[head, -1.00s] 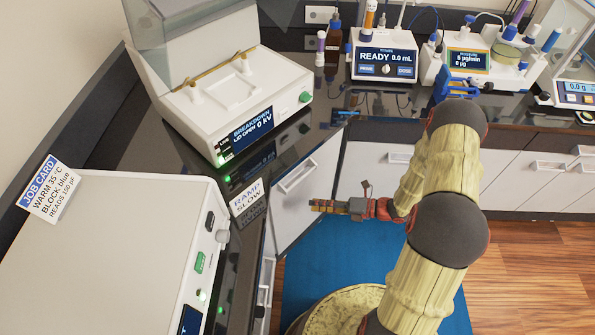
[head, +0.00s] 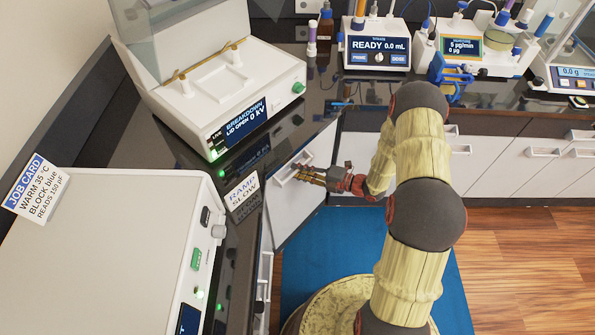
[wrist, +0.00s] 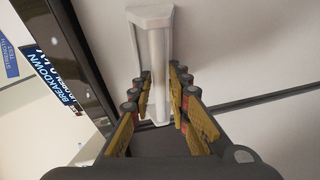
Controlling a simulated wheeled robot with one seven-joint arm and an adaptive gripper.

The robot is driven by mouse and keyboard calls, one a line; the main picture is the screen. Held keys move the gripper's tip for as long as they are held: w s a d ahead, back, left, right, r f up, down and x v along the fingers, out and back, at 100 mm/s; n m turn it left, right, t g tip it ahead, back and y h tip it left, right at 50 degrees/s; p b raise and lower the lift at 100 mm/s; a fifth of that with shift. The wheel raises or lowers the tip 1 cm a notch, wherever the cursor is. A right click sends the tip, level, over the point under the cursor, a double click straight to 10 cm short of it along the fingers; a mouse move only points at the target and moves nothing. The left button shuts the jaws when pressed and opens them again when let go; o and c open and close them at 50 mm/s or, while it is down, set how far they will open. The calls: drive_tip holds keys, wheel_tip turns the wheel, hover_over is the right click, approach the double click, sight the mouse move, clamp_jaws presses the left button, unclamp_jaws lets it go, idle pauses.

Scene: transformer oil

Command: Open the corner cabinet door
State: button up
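The white corner cabinet door (head: 293,217) stands below the dark counter, left of centre in the head view, and looks closed. Its white bar handle (head: 286,170) is near the door's top; it also shows in the wrist view as a pale post (wrist: 158,65). My gripper (head: 304,174) is at the handle. In the wrist view my gripper (wrist: 160,85) has its yellow-brown fingers on both sides of the bar, open, with narrow gaps beside it. Whether a fingertip touches the bar is hard to tell.
The dark counter edge (wrist: 75,55) runs close to my gripper. The breakdown tester (head: 210,90) stands on the counter above the door. Other white cabinets (head: 500,170) lie to the right.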

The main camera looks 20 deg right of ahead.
drive_tip(key=shift+w+a+f, duration=0.1)
drive_tip(key=shift+w+a, duration=0.15)
drive_tip(key=shift+a, duration=0.1)
drive_tip(key=shift+c, duration=0.3)
drive_tip(key=c, duration=0.4)
clamp_jaws()
